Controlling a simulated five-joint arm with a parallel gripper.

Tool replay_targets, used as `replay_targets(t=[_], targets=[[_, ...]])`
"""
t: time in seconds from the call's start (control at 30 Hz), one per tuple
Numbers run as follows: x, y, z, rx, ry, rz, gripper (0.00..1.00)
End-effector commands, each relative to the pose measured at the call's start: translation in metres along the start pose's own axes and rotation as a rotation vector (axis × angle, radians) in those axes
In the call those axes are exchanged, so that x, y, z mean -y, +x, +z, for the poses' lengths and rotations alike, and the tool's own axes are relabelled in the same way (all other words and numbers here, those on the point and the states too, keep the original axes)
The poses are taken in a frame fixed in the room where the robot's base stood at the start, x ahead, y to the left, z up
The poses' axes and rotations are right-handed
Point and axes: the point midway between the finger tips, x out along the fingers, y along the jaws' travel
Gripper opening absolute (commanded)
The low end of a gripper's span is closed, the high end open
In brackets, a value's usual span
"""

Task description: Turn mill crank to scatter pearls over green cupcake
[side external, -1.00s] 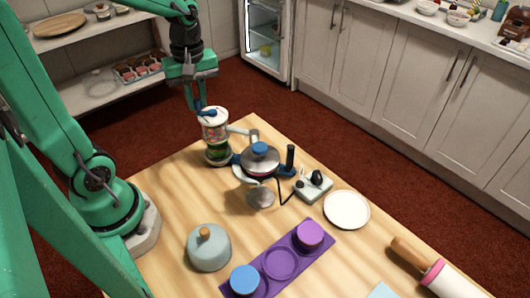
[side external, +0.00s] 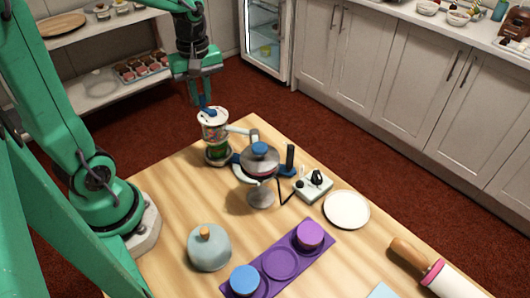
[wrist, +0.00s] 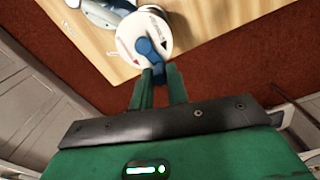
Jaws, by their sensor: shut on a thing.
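The mill (side external: 213,131) is a clear jar of coloured pearls with a white top, standing at the table's far left edge. Its blue crank (side external: 208,112) is on top; the crank also shows in the wrist view (wrist: 146,47). My gripper (side external: 201,103) is above the mill, shut on the crank's handle; its two green fingers (wrist: 158,76) close around the blue end in the wrist view. Something green, likely the green cupcake (side external: 217,153), shows low under the jar, mostly hidden.
A turntable with a blue-knobbed metal lid (side external: 260,160) stands beside the mill.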

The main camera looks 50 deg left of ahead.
Motion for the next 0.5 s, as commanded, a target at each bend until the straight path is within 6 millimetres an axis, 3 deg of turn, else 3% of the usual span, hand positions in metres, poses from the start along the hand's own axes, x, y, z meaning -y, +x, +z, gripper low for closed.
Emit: replay_targets(t=[0.5], targets=[[-0.0068,-0.0005,-0.0023,0.000,0.002,0.001,0.01]])
